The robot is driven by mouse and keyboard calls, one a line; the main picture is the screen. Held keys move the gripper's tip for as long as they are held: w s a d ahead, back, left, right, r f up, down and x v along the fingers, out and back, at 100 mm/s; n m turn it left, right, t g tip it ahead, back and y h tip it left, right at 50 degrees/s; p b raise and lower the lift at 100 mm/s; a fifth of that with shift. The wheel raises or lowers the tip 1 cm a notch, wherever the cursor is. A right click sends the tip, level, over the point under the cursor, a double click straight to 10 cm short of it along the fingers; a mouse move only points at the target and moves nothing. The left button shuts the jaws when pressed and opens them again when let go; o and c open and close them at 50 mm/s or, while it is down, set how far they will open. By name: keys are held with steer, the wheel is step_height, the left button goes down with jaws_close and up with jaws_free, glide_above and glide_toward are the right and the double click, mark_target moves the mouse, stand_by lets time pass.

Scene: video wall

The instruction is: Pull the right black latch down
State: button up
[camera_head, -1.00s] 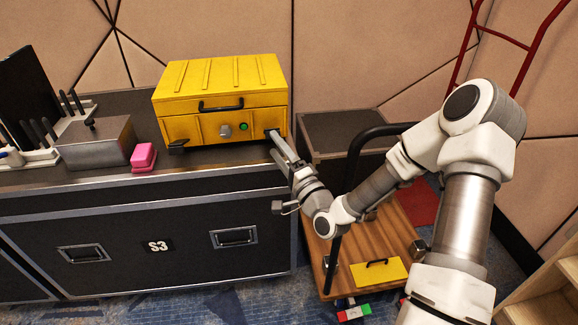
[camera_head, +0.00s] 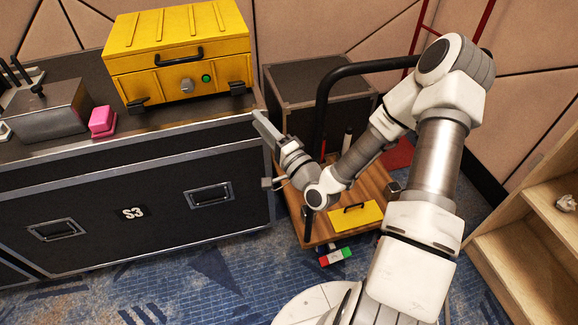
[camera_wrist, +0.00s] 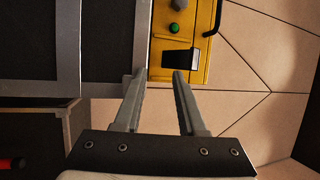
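The yellow case (camera_head: 178,48) stands on the black flight case, its front facing me. Its right black latch (camera_head: 237,87) sticks out from the lower right of the front. The left black latch (camera_head: 138,104) sticks out similarly. My gripper (camera_head: 258,117) is just below and right of the right latch, apart from it, beside the flight case's corner. In the wrist view, the gripper (camera_wrist: 158,75) is open and empty, with a clear gap between its fingers. The right latch (camera_wrist: 181,58) lies just beyond the right-hand fingertip, near the green button (camera_wrist: 174,29).
The black flight case (camera_head: 150,190) has a metal edge beside my gripper. A pink block (camera_head: 103,121) and grey metal box (camera_head: 47,112) stand left of the yellow case. A trolley with a black handle (camera_head: 322,95) is below and right of my gripper.

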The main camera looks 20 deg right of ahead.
steer(key=s+d+f, duration=0.5)
steer(key=s+f, duration=0.2)
steer(key=f, duration=0.2)
steer(key=shift+s, duration=0.35)
stand_by(0.8)
steer(key=shift+s, duration=0.15)
stand_by(0.5)
